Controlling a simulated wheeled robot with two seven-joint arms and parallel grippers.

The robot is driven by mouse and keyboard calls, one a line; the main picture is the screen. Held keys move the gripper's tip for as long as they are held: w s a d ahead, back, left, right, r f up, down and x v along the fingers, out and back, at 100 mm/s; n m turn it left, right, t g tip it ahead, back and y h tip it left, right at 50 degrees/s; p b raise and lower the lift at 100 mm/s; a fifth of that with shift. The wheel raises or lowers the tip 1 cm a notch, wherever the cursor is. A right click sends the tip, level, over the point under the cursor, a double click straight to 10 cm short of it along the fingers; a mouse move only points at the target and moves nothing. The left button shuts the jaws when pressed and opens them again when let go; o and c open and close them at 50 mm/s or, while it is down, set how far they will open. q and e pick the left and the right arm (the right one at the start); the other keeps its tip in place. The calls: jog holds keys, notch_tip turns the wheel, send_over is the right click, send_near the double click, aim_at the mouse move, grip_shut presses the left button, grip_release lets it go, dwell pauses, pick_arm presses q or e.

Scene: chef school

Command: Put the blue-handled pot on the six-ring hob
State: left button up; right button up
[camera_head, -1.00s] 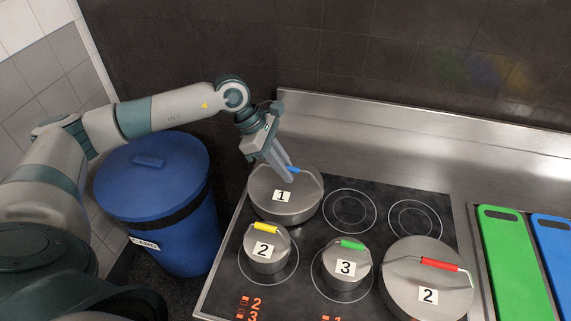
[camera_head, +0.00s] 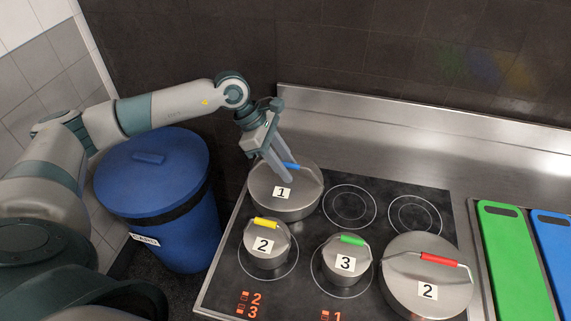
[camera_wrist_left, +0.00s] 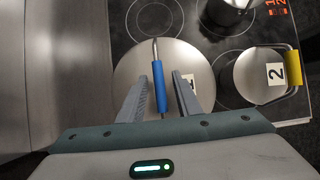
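The blue-handled pot (camera_head: 309,198), steel with a lid and a "1" label, stands on the back left ring of the six-ring hob (camera_head: 376,177). My left gripper (camera_head: 291,171) is at the pot's lid from above. In the left wrist view, the blue handle (camera_wrist_left: 158,85) lies between the two spread fingers (camera_wrist_left: 161,95), with a gap on each side. The left gripper is open and holds nothing. My right gripper is in neither view.
Yellow-handled (camera_head: 265,248), green-handled (camera_head: 346,263) and red-handled (camera_head: 425,290) pots stand on the front rings. The back middle ring (camera_head: 349,207) and back right ring (camera_head: 414,216) are bare. Green (camera_head: 512,262) and blue (camera_head: 556,255) boards lie right; a blue bin (camera_head: 160,185) stands left.

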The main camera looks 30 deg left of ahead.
pick_arm(q)
jog(key=shift+a+r+b, duration=0.3)
jog(key=shift+r+b, duration=0.1)
jog(key=shift+r, duration=0.15)
jog(key=b+v, duration=0.3)
jog(key=v, duration=0.6)
jog(key=shift+a+r, duration=0.1)
jog(key=shift+r, duration=0.15)
jog(key=shift+s+a+r+b, duration=0.2)
jog(key=shift+a+r+b, duration=0.1)
jog(key=shift+r, duration=0.3)
